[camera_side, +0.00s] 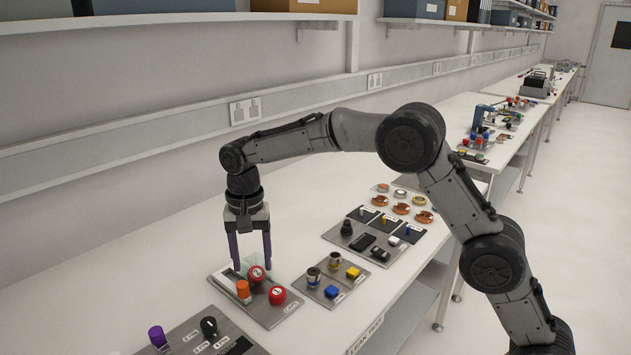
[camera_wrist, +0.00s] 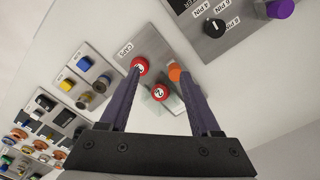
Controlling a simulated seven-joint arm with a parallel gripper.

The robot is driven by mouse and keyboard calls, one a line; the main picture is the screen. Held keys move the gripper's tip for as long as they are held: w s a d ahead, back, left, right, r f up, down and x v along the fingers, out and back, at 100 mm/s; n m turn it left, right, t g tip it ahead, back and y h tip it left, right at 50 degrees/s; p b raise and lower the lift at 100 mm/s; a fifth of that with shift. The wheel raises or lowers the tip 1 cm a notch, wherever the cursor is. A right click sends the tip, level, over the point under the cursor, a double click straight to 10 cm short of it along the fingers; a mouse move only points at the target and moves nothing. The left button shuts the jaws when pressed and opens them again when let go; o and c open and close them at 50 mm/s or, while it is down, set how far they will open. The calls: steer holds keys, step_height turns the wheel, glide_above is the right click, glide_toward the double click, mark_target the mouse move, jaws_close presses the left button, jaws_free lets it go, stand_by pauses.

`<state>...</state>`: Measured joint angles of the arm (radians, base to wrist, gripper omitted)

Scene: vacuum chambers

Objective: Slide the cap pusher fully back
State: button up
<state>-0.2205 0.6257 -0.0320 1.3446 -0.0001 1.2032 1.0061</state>
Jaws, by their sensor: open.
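A grey plate labelled CAPS (camera_wrist: 125,43) holds the cap parts; it also shows in the side view (camera_side: 263,314). An orange knob (camera_side: 242,289), which looks like the cap pusher's handle, stands on its left part; it also shows in the wrist view (camera_wrist: 174,73). Two red caps with white marks, one behind (camera_side: 257,273) and one in front (camera_side: 277,296), are to its right. My gripper (camera_side: 252,268) points down over this plate, open, with nothing held. In the wrist view its fingers (camera_wrist: 157,74) reach toward a red cap and the orange knob. Contact cannot be told.
A plate with a black dial (camera_side: 209,327) and a purple knob (camera_side: 157,336) lies at the near left. A small plate with blue (camera_side: 331,291) and yellow (camera_side: 352,272) blocks is close on the right. More trays stand farther along. The bench behind, toward the wall, is clear.

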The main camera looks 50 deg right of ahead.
steer(key=s+d+r+t, duration=0.1)
steer(key=s+d+r, duration=0.2)
steer(key=r, duration=0.6)
steer(key=s+d+r+t, duration=0.2)
steer(key=s+d+r, duration=0.1)
steer(key=s+r, duration=0.5)
steer(key=shift+d+r, duration=0.35)
steer(key=shift+r, duration=0.25)
steer(key=shift+s, duration=0.1)
steer(key=g, duration=0.3)
glide_above(242, 284)
step_height(242, 284, down, 13)
step_height(242, 284, down, 14)
steer(key=shift+r, duration=0.1)
